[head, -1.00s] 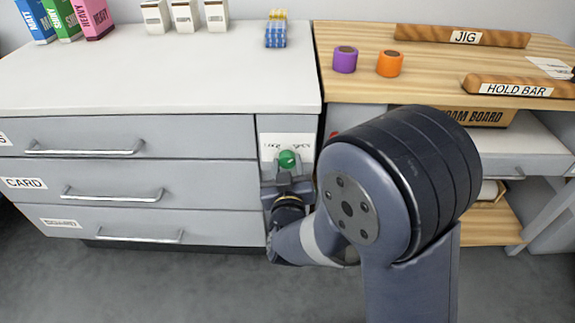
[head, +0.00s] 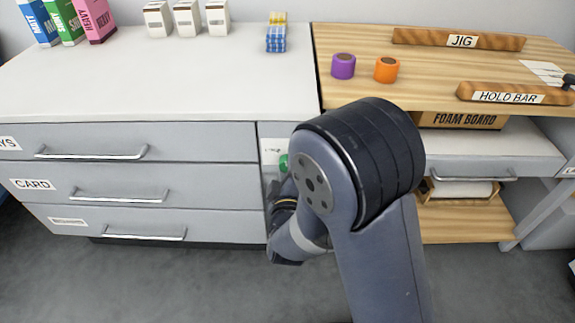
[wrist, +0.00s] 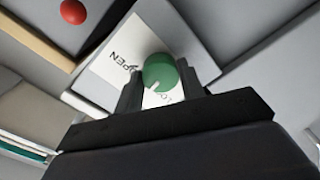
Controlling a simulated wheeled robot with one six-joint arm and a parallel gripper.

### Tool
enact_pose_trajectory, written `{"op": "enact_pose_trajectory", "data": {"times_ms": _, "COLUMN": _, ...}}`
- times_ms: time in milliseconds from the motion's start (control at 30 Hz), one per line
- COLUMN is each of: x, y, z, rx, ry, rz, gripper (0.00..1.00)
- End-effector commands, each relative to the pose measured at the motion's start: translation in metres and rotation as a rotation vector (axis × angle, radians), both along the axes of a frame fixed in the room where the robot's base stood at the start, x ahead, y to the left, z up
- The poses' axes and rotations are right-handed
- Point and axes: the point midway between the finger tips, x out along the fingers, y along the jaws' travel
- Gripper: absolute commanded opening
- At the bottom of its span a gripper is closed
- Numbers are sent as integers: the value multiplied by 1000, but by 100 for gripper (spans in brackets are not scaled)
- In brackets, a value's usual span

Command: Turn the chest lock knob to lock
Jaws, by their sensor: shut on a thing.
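The green lock knob (wrist: 160,70) sits on a white plate (wrist: 116,57) on the chest front. A white mark on the knob points down and slightly left in the wrist view. The plate reads OPEN at upper left, and a word starting LO shows below the knob, partly hidden. My gripper (wrist: 160,84) is shut on the knob, one finger on each side. In the head view the knob (head: 283,163) shows only as a sliver, and my arm hides most of the gripper. The chest (head: 180,222) has labelled drawers left of the plate.
A red round knob (wrist: 73,11) shows in the wrist view. The wooden-topped bench (head: 440,90) stands right of the chest, with purple tape (head: 343,67), orange tape (head: 387,70) and a hold bar (head: 512,95). The floor in front is clear.

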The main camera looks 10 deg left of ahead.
Motion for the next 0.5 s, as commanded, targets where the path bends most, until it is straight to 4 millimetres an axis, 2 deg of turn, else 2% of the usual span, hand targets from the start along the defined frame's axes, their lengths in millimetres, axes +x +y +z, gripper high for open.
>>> {"op": "enact_pose_trajectory", "data": {"times_ms": 500, "x": 0, "y": 1, "z": 2, "rx": -435, "ry": -105, "rz": 1, "gripper": 15}}
